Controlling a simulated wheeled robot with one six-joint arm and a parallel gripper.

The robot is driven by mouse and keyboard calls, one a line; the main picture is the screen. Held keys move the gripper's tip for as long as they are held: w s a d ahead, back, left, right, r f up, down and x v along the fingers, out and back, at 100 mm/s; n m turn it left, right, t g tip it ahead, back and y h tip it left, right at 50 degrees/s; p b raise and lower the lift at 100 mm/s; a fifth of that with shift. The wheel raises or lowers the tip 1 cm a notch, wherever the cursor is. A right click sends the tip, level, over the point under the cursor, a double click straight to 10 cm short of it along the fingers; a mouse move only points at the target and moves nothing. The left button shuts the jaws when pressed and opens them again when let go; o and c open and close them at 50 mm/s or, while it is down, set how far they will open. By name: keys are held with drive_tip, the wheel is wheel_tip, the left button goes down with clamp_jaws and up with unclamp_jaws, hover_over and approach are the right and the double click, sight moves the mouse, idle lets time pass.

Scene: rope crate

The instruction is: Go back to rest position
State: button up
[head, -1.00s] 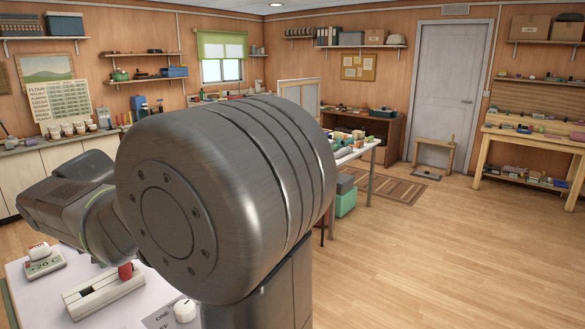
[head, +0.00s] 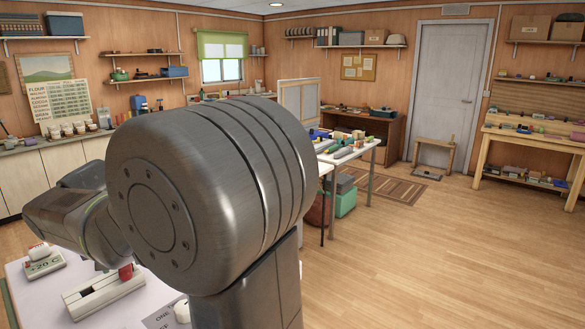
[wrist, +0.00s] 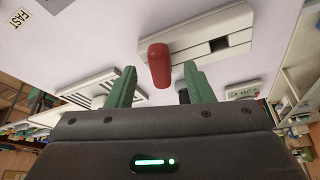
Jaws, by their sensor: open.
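My gripper (wrist: 160,85) shows in the wrist view with its two green fingers spread apart. It is open and holds nothing. A red handle (wrist: 159,66) on a white slotted block (wrist: 205,42) shows beyond and between the fingers; I cannot tell the exact distance. In the head view the red handle (head: 125,272) stands on the white block (head: 105,295) on the light tabletop. My arm's large grey joint fills the middle of the head view, and the gripper is hidden there.
A device with a display (head: 46,262) sits left of the block, and a white knob (head: 181,311) sits at its lower right, partly behind my arm. A cluttered table (head: 362,156) stands behind my arm. The wooden floor (head: 440,260) at right is clear.

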drive_tip(key=x, duration=0.2)
drive_tip(key=shift+w+f, duration=0.25)
drive_tip(key=shift+f, duration=0.1)
drive_tip(key=shift+w+d+n+y+p, duration=0.15)
drive_tip(key=shift+d+n+y+p, duration=0.25)
drive_tip(key=shift+n, duration=0.4)
drive_tip(key=shift+w+n+g, duration=0.1)
drive_tip(key=shift+n+g, duration=0.2)
drive_tip(key=shift+n, duration=0.2)
